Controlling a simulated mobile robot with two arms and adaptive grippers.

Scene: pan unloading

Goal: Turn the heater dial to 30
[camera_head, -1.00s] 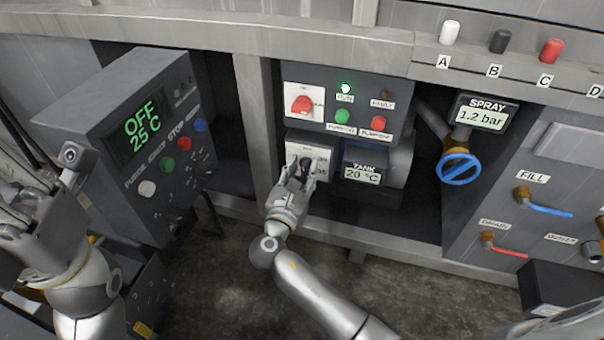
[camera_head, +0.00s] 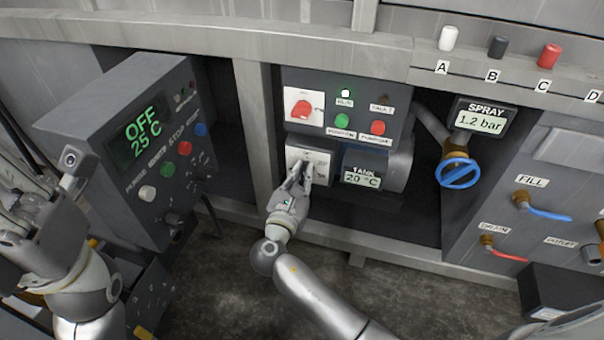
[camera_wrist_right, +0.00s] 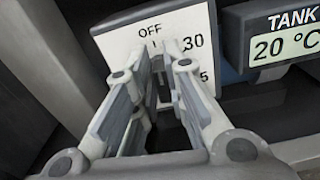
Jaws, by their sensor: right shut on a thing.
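The heater dial sits on a white plate (camera_head: 322,157) below the red switch in the head view. In the wrist view the plate (camera_wrist_right: 118,42) reads OFF at the top and 30 to the right, with another number ending in 5 below. My right gripper (camera_head: 303,165) is at the plate with its fingers closed on the dial; it also shows in the wrist view (camera_wrist_right: 168,52). The fingers hide most of the dial, so its exact setting cannot be read. The tank display (camera_head: 362,177) reads 20 °C. My left gripper (camera_head: 45,205) is at the left edge, away from the dial.
A grey control box (camera_head: 120,130) with an OFF 25 °C display stands at left. A blue valve wheel (camera_head: 459,173) and spray display (camera_head: 482,121) are at right.

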